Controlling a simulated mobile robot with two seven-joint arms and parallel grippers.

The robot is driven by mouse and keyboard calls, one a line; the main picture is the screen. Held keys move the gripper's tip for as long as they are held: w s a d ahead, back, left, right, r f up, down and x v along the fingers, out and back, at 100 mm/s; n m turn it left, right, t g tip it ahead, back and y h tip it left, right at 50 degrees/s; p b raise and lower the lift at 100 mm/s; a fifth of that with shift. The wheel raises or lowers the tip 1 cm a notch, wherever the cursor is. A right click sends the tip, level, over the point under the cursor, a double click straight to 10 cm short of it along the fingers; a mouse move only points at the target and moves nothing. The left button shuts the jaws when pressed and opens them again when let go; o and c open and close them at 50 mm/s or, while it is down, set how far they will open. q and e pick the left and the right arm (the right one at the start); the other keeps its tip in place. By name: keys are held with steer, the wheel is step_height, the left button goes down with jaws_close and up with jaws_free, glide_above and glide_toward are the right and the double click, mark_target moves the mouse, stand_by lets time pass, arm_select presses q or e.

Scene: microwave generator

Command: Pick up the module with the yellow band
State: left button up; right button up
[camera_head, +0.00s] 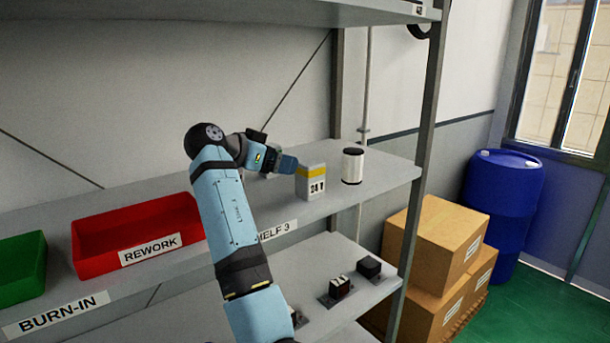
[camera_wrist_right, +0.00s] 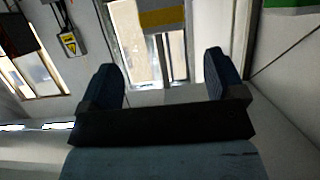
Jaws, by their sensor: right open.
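The module with the yellow band (camera_head: 311,182) is a pale box marked "24 V" with a yellow stripe near its top. It stands upright on the shelf in the head view. My right gripper (camera_head: 288,164) is close at its left side, partly hidden by its own arm. In the right wrist view, my gripper's (camera_wrist_right: 160,66) two dark fingers are spread with nothing between them. My left gripper is not in view.
A white cylinder with a black top (camera_head: 352,166) stands right of the module on the same shelf (camera_head: 394,172). A red REWORK bin (camera_head: 95,232) and a green bin (camera_head: 22,262) are left. A metal post (camera_head: 430,110) bounds the shelf's right end. Small dark parts (camera_head: 369,267) lie below.

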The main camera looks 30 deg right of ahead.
mark_target(302, 164)
steer(key=p+x, duration=0.1)
steer(key=x, duration=0.4)
steer(key=shift+s+d+r, duration=0.1)
steer(key=shift+s+r, duration=0.05)
steer(key=shift+s, duration=0.05)
steer(key=shift+w+d+f, duration=0.2)
steer(key=shift+d+f, duration=0.05)
steer(key=shift+w+d+p, duration=0.1)
steer(key=shift+d+p, duration=0.1)
steer(key=shift+p, duration=0.15)
steer(key=p+x, duration=0.2)
steer(key=x, duration=0.2)
steer(key=shift+w+d+f, duration=0.2)
steer(key=shift+d, duration=0.05)
steer(key=shift+d+f, duration=0.1)
steer(key=shift+f, duration=0.05)
steer(key=shift+c, duration=0.7)
steer(key=c, duration=1)
